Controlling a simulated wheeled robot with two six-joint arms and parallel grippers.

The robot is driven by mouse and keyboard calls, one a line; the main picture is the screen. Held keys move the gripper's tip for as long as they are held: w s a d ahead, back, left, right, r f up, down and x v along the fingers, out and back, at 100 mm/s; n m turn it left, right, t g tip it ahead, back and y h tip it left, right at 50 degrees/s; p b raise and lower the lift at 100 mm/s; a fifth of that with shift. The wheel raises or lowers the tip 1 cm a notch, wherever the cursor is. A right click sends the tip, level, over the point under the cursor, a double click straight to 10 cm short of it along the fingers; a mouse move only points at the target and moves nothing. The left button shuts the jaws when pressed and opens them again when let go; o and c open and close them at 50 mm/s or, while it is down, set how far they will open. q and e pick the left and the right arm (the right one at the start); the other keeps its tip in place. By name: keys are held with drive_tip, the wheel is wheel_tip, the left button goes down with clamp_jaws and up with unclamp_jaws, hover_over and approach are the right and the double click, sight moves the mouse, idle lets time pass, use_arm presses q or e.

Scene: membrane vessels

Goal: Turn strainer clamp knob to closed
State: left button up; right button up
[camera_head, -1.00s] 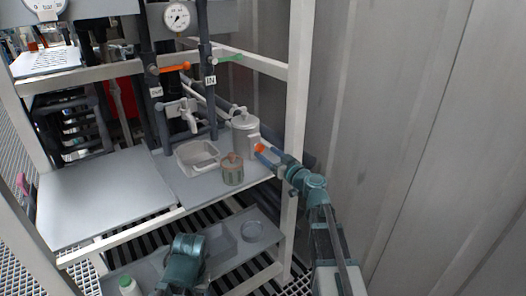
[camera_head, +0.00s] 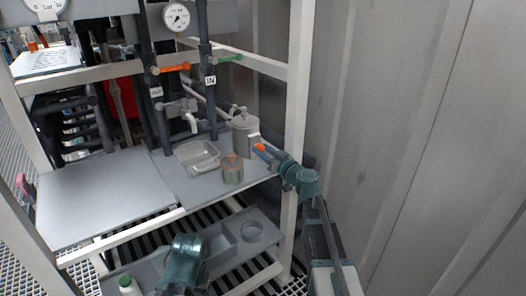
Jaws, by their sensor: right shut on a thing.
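The strainer (camera_head: 244,135) is a light grey lidded vessel at the right end of the upper shelf. A small orange clamp knob (camera_head: 260,147) sits on its right side. My right gripper (camera_head: 262,149) reaches in from the right and is shut on the knob, its fingers hiding part of it. My left arm's teal wrist (camera_head: 186,258) shows low in the picture over the lower shelf; its fingers are not visible.
A grey tray (camera_head: 187,163) and a copper-topped jar (camera_head: 232,178) stand left of the strainer. A white frame post (camera_head: 297,100) rises close to my right arm. The upper shelf's left half is clear.

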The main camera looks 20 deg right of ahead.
clamp_jaws()
drive_tip(key=shift+m, duration=0.3)
drive_tip(key=m, duration=0.4)
drive_tip(key=shift+m, duration=0.3)
drive_tip(key=m, duration=1.2)
drive_tip(key=shift+d+f+m, duration=0.1)
drive_tip(key=shift+f+m, duration=0.05)
drive_tip(key=shift+m, duration=0.25)
drive_tip(key=m, duration=0.5)
drive_tip(key=shift+m, duration=0.4)
